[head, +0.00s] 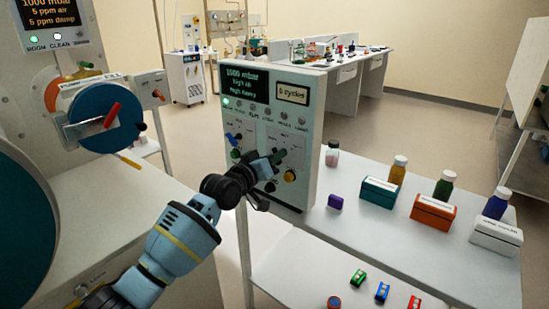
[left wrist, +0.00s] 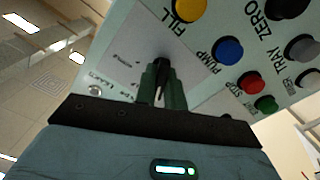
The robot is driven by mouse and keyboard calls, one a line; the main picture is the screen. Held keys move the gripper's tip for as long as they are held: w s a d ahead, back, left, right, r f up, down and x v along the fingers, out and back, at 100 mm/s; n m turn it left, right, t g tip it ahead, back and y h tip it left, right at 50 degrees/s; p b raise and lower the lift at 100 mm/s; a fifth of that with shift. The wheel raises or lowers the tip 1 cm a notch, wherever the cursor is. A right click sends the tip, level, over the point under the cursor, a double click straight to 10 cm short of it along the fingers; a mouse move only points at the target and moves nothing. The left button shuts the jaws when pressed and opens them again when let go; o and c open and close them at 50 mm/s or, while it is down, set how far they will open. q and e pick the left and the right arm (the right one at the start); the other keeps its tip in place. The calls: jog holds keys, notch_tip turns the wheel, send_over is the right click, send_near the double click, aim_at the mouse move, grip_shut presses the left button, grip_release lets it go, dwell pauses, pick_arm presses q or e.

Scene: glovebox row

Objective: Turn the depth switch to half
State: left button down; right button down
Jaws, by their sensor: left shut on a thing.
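The control panel (head: 312,130) stands upright at the white table's left end, with a dark display reading 1000 mbar and a smaller cycles display. My left gripper (head: 277,158) reaches its lower front from the left. In the left wrist view its green fingers (left wrist: 163,88) are shut around a black switch knob (left wrist: 162,68) with a pale pointer line. I take it for the depth switch; the small lettering around it is too blurred to read. In the head view my gripper largely covers the knob. My right gripper is not in view.
Close by the knob are a yellow FILL button (left wrist: 190,8), a blue PUMP button (left wrist: 229,50) and a red button (left wrist: 251,83). On the table (head: 350,232) stand bottles, boxes and a purple block (head: 335,202). A glovebox (head: 160,195) fills the left.

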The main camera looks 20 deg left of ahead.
pick_arm(q)
jog(key=c, duration=1.5)
grip_release()
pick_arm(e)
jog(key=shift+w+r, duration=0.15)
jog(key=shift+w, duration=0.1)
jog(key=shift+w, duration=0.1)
pick_arm(q)
jog(key=shift+p+v, duration=0.35)
jog(key=shift+v, duration=3.6)
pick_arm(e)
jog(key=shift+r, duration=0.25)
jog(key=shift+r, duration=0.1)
